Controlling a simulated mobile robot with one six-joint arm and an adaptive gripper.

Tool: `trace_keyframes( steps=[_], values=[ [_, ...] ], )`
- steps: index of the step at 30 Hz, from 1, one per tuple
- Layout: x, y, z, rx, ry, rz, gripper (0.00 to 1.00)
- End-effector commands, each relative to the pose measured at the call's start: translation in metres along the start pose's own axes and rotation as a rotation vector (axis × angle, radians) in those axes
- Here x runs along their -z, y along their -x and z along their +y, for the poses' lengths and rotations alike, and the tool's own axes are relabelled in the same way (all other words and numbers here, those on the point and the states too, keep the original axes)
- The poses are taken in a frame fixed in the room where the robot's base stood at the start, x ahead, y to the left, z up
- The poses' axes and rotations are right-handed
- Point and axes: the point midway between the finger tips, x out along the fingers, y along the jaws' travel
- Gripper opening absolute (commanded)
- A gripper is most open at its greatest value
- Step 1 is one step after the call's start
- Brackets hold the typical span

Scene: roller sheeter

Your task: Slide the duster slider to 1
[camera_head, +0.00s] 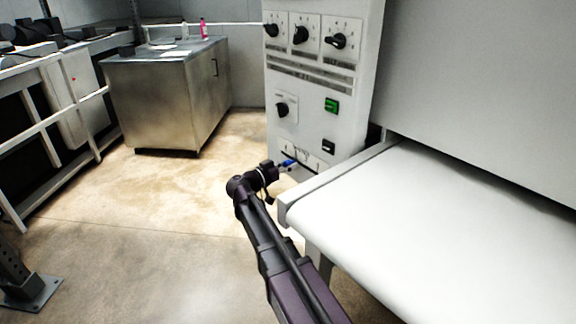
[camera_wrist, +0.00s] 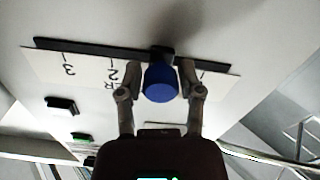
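The duster slider has a blue knob (camera_wrist: 160,82) on a dark slot in the white machine panel. In the wrist view, which shows the labels upside down, the knob stands between the "2" mark and the tick at the right end, whose number is hidden by a finger. My gripper (camera_wrist: 162,80) has one finger on each side of the knob, and both fingertips appear to touch it. In the head view my gripper (camera_head: 279,167) is at the panel's lower edge, at the blue knob (camera_head: 288,162). Part of the label is hidden behind the fingers and knob.
The panel carries black dials (camera_head: 301,35), a green button (camera_head: 331,105) and a black button (camera_head: 328,146) above the slider. A white conveyor bed (camera_head: 430,225) lies close on the right.

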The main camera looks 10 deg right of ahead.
Motion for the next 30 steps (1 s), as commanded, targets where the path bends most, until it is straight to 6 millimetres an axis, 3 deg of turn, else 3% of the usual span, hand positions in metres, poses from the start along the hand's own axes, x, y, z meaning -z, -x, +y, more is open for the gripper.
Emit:
trace_keyframes(
  steps=[17, 23, 30],
  values=[
    [0.0, 0.004, -0.001, 0.002, 0.0, -0.001, 0.76],
    [0.0, 0.018, 0.0, 0.004, 0.0, 0.0, 0.76],
    [0.0, 0.049, 0.0, 0.004, 0.0, 0.0, 0.76]
  ],
)
